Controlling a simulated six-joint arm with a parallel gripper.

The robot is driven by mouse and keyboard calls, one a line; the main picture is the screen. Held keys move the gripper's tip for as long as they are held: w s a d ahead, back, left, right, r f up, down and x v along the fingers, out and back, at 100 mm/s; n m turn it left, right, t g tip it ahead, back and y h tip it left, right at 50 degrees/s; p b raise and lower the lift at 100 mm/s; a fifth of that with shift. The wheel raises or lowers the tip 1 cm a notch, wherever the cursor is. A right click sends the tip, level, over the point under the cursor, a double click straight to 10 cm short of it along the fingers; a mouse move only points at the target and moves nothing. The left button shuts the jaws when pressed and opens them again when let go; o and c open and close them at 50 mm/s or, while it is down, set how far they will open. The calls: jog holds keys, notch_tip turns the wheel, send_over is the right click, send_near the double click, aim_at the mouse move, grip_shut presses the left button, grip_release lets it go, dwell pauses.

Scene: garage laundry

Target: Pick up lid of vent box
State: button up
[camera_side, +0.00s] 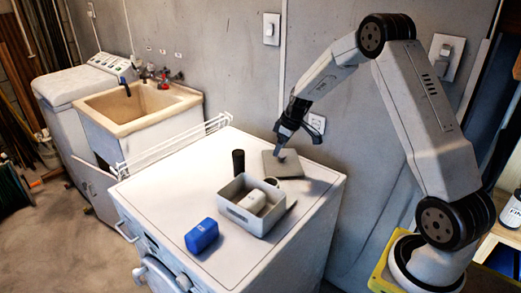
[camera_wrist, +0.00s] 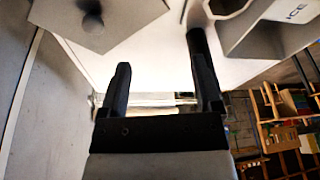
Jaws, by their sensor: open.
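The lid (camera_side: 296,167) is a flat grey square plate lying on the white machine top, near its back edge. In the wrist view the lid (camera_wrist: 128,14) shows at the top left, cut by the frame edge, with a round grey knob (camera_wrist: 92,22). The grey vent box (camera_side: 240,215) stands open in front of the lid with pale items inside; part of it (camera_wrist: 236,38) shows at the wrist view's top right. My gripper (camera_side: 281,138) is open and empty, above the lid close to its knob in the side view. In the wrist view the knob is outside my fingers (camera_wrist: 160,64), to their left.
A black cylinder (camera_side: 238,162) stands left of the lid. A blue object (camera_side: 202,236) lies near the front, and a thin dark item (camera_side: 291,206) lies right of the box. A white wire rack (camera_side: 180,145) lines the left edge. The wall is close behind.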

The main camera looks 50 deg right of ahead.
jog(key=n+t, duration=0.1)
send_near(283, 155)
jog(key=x, duration=0.2)
jog(key=shift+w+a+f+y, duration=0.15)
jog(key=shift+w+f, duration=0.15)
jog(key=shift+f, duration=0.4)
jog(key=shift+w+f+y, duration=0.15)
jog(key=shift+w+f, duration=0.2)
jog(key=shift+f, duration=0.35)
jog(key=shift+f, duration=0.1)
jog(key=shift+x, duration=2.45)
grip_shut()
